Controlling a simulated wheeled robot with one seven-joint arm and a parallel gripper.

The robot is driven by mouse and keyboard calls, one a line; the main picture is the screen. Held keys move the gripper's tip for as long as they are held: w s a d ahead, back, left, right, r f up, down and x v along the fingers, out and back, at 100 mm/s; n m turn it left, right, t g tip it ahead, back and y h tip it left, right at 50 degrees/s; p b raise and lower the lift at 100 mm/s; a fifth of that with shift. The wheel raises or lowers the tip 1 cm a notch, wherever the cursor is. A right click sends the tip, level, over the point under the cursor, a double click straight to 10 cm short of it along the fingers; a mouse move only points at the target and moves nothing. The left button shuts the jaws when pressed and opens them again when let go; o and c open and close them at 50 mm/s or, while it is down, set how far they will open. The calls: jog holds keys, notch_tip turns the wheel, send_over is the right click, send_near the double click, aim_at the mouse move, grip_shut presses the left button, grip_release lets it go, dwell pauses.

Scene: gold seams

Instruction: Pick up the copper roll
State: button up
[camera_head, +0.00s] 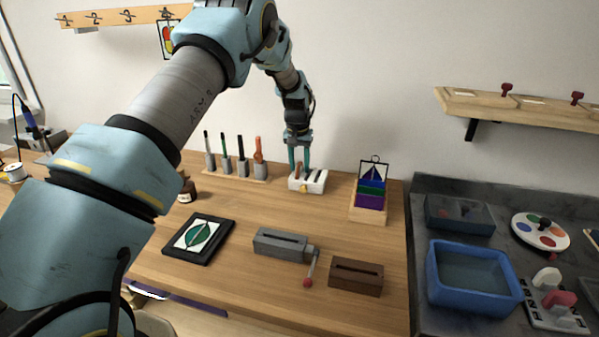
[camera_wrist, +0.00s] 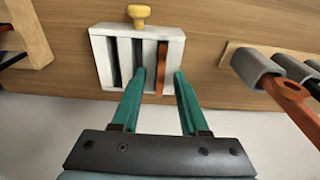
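In the wrist view a thin copper-coloured piece (camera_wrist: 161,68), seemingly the copper roll seen edge-on, stands in the right-hand slot of a white slotted holder (camera_wrist: 95,45). The other slots show dark pieces. My gripper (camera_wrist: 160,74) is open, its two green fingers pointing at the holder with the copper piece lined up between the tips. I cannot tell whether the fingers touch it. In the head view my gripper (camera_head: 299,168) points down over the holder (camera_head: 320,184) at the back of the wooden table, and the copper piece is hard to make out.
A rack (camera_head: 237,172) of upright tools stands left of the holder; its orange tool (camera_wrist: 290,92) is close by in the wrist view. A wooden stand (camera_head: 368,213) with coloured panels is on the right. A framed leaf picture (camera_head: 198,239) and grey slotted block (camera_head: 281,244) lie nearer.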

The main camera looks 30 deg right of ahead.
aim_at(300, 163)
grip_shut()
jog(key=shift+r, duration=0.1)
dwell(0.5)
notch_tip(300, 163, up, 9)
jog(key=b, duration=0.3)
jog(key=shift+s+d, duration=0.1)
notch_tip(300, 163, down, 5)
jog(key=s+d+b, duration=0.2)
jog(key=b, duration=0.1)
jog(key=shift+f, duration=0.2)
